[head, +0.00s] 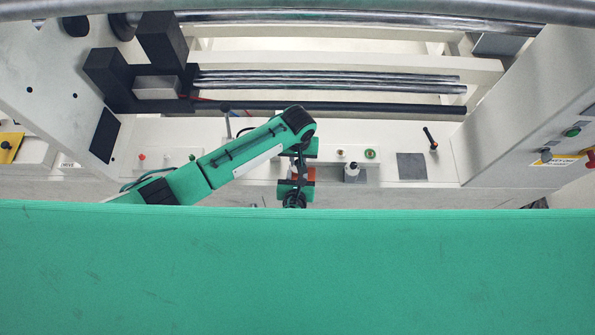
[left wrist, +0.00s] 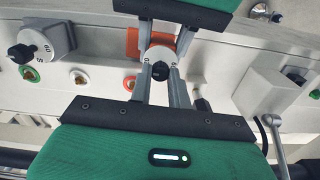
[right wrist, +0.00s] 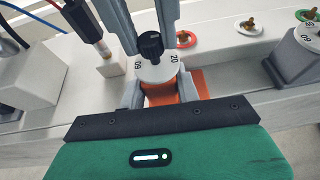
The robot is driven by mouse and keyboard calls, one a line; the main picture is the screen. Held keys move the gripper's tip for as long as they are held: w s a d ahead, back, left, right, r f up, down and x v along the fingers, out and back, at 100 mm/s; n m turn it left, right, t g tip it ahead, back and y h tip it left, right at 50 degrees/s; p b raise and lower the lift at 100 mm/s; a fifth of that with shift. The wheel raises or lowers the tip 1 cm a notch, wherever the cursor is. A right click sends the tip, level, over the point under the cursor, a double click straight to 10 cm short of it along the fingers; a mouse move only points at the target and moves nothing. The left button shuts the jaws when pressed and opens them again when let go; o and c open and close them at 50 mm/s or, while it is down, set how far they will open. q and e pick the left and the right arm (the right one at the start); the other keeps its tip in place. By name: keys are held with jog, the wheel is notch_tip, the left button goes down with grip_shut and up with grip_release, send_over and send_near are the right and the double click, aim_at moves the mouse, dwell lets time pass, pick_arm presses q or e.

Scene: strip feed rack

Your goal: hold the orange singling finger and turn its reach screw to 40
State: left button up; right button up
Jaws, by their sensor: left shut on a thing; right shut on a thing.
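The orange singling finger (right wrist: 188,88) shows as a block under a white numbered dial (right wrist: 157,67). A black screw knob (right wrist: 150,45) stands up from the dial. In the right wrist view, my right gripper (right wrist: 160,90) is shut on the orange block, one finger on each side. My left gripper (left wrist: 158,78) has its fingertips closed around the black knob in the left wrist view. "60" and "20" are legible on the dial in the right wrist view; the set value cannot be told. In the head view, orange (head: 304,174) shows beside my left gripper (head: 298,166), and the rest is hidden.
A second dial with a black knob (left wrist: 22,53) stands to the left in the left wrist view. Red and green (left wrist: 30,74) ringed brass fittings sit on the ledge. A white block (left wrist: 272,88) with a metal lever is close on the right. Long rollers (head: 330,80) run behind.

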pick_arm(q)
jog(key=o, duration=0.7)
jog(key=shift+c, duration=0.2)
jog(key=shift+r, duration=3.55)
pick_arm(e)
jog(key=o, duration=0.5)
jog(key=shift+c, duration=0.2)
jog(key=c, duration=0.4)
jog(key=shift+o, duration=0.2)
jog(key=shift+f, duration=0.1)
jog(key=shift+s, duration=0.1)
